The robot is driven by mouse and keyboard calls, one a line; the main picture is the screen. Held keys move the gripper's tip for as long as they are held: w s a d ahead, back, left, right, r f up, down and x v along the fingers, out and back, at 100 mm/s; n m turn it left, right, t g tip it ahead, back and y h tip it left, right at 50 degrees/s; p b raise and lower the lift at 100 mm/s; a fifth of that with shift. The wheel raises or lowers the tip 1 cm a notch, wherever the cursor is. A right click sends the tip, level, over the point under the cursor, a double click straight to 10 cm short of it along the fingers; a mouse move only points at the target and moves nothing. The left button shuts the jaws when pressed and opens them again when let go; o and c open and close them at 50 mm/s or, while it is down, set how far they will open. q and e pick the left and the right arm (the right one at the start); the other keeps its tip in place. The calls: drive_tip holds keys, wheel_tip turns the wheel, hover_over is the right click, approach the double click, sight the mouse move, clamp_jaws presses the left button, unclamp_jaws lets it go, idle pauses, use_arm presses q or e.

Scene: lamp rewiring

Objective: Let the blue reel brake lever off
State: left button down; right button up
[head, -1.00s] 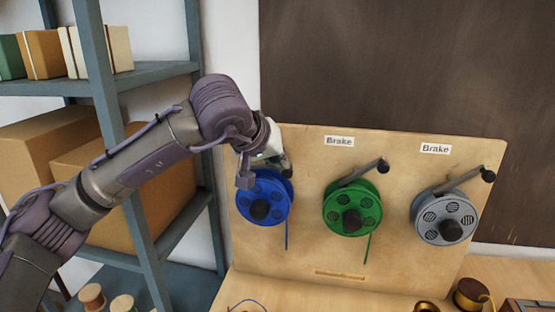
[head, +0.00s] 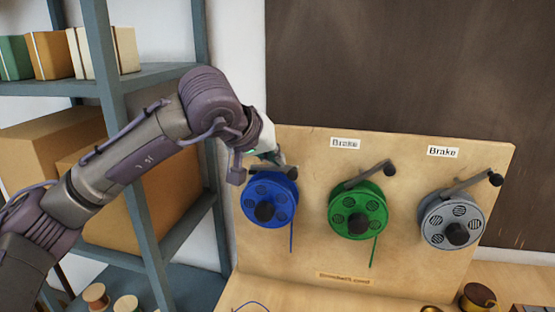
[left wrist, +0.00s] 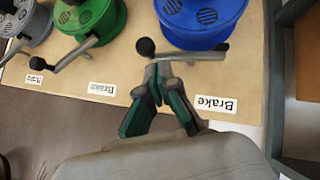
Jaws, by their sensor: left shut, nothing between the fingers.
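The blue reel (head: 269,190) hangs at the left of the wooden board, with a blue strand hanging from it. Its grey brake lever (left wrist: 188,56) lies across the reel's edge in the left wrist view and ends in a black knob (left wrist: 145,47). My left gripper (left wrist: 158,70) is shut and empty, its fingertips right at the lever near the knob. I cannot tell whether they touch it. In the head view the left gripper (head: 278,158) is above the blue reel, partly hidden by my wrist, and hides part of the lever. My right gripper is out of view.
A green reel (head: 358,204) and a grey reel (head: 451,213) hang to the right, each with a raised brake lever. Brake labels (head: 443,152) sit above them. A shelf (head: 160,78) with boxes stands at the left. Spools stand low in front.

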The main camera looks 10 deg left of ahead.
use_arm(q)
drive_tip(key=v, duration=1.1)
drive_tip(key=shift+f, duration=0.1)
